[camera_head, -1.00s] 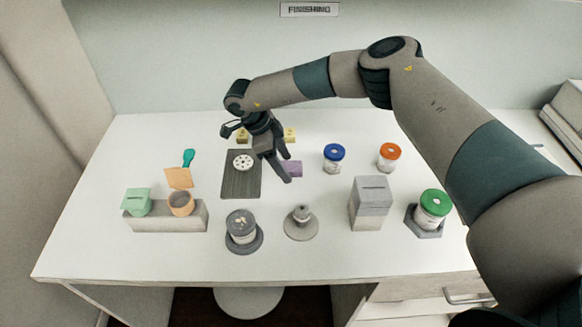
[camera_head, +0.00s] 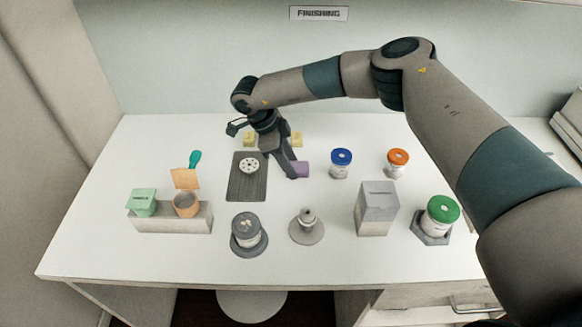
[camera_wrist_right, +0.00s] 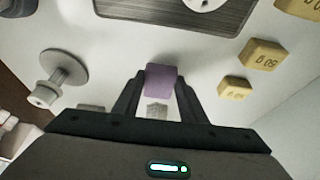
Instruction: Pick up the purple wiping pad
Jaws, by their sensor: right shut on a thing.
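The purple wiping pad (camera_head: 302,169) is a small purple block on the white table, just right of the dark grey board. In the right wrist view the pad (camera_wrist_right: 161,80) sits between the two fingertips. My right gripper (camera_head: 291,174) reaches down to it from above and is shut on it; the gripper (camera_wrist_right: 158,90) shows both fingers against its sides. The fingers hide part of the pad in the head view. I cannot tell whether the pad is touching the table. My left gripper is not in view.
The dark grey board (camera_head: 246,188) with a white holed disc (camera_head: 249,165) lies left of the pad. Yellow blocks (camera_head: 297,139) stand behind. A blue-lidded jar (camera_head: 341,163) is to the right. A grey knobbed stand (camera_head: 307,228) and a grey box (camera_head: 376,208) are in front.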

